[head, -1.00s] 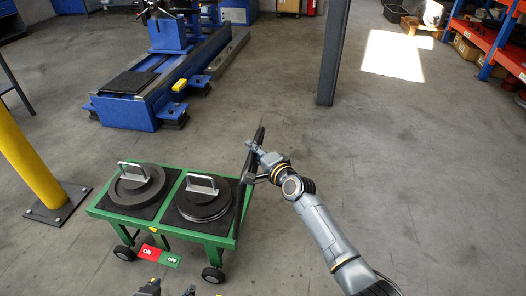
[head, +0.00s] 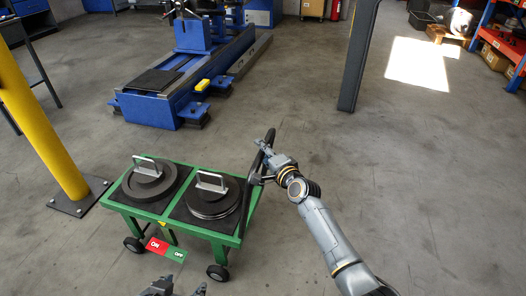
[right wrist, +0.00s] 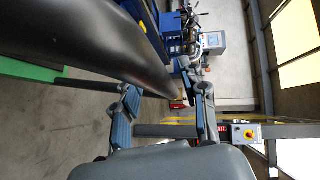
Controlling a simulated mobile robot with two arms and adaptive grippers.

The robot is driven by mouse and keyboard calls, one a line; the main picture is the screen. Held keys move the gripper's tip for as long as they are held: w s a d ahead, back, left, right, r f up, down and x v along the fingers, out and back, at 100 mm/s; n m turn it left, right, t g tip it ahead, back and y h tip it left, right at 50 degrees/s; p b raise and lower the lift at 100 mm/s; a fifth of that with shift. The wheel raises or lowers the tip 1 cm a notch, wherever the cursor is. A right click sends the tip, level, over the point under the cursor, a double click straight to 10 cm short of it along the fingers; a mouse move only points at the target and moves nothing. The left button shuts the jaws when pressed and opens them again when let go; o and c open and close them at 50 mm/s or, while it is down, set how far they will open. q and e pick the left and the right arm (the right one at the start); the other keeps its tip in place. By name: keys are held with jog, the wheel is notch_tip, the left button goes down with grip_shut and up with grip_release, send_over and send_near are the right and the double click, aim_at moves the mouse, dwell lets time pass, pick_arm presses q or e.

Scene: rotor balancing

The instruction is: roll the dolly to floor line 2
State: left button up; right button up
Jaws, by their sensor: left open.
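The dolly (head: 172,222) is a green wheeled frame with a black push handle (head: 250,180) at its right end. Two dark discs (head: 150,180) (head: 213,200) with metal grips lie on its black pads. My right gripper (head: 268,146) is at the push handle. In the right wrist view, its blue-padded fingers (right wrist: 163,112) stand apart, and the thick black bar passes close by at upper left; I cannot tell whether they touch it. My left gripper (head: 180,288) shows only its fingertips at the bottom edge, apart and empty. No numbered floor line is visible.
A yellow post (head: 45,130) with a floor plate (head: 80,198) stands left of the dolly. A blue machine (head: 150,106) stands behind it, and a dark grey column (head: 358,55) right of that. The right-hand floor is clear.

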jog(key=shift+s+r, duration=0.1)
jog(key=v, duration=1.1)
jog(key=shift+s+d, duration=0.3)
